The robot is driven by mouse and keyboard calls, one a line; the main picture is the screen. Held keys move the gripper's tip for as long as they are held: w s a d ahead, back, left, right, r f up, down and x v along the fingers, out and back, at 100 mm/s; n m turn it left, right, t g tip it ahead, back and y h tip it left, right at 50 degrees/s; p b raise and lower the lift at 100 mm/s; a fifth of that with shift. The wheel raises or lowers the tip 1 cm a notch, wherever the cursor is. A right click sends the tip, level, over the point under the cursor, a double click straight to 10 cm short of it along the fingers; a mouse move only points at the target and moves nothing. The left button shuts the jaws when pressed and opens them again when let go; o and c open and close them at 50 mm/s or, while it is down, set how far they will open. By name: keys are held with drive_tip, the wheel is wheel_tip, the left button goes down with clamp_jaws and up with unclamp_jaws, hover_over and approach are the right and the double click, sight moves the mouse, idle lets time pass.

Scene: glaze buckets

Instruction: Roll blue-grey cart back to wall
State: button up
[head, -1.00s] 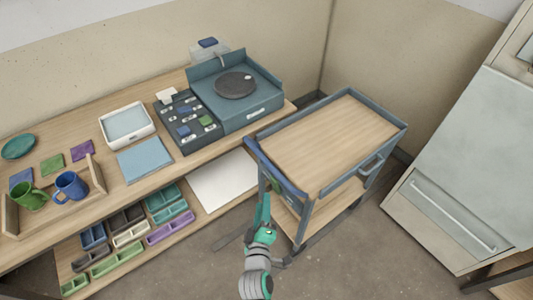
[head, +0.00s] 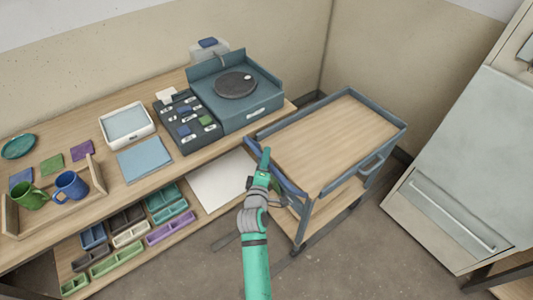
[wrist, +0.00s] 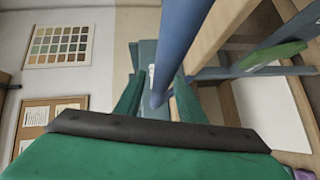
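The blue-grey cart (head: 340,140) has a wooden top and a lower shelf. It stands in the corner, between the workbench and the pale cabinet. Its blue handle bar (head: 287,180) is at the near left end. My gripper (head: 265,165) is at this bar, with one finger rising beside it. In the wrist view the blue bar (wrist: 182,40) runs between the two fingers of my gripper (wrist: 158,88). The fingers are apart, with a gap seeming to show on the left side of the bar. The head view hides the other finger.
The workbench (head: 185,158) with a turntable unit (head: 238,95), trays and mugs (head: 70,186) lies to the left. The pale cabinet (head: 460,150) stands to the right. The floor (head: 340,265) in front of the cart is clear. Walls are close behind the cart.

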drive_tip(key=shift+w+d+f, duration=0.15)
drive_tip(key=shift+w, duration=0.65)
drive_tip(key=shift+w+d+f, duration=0.1)
drive_tip(key=shift+w, duration=0.7)
clamp_jaws()
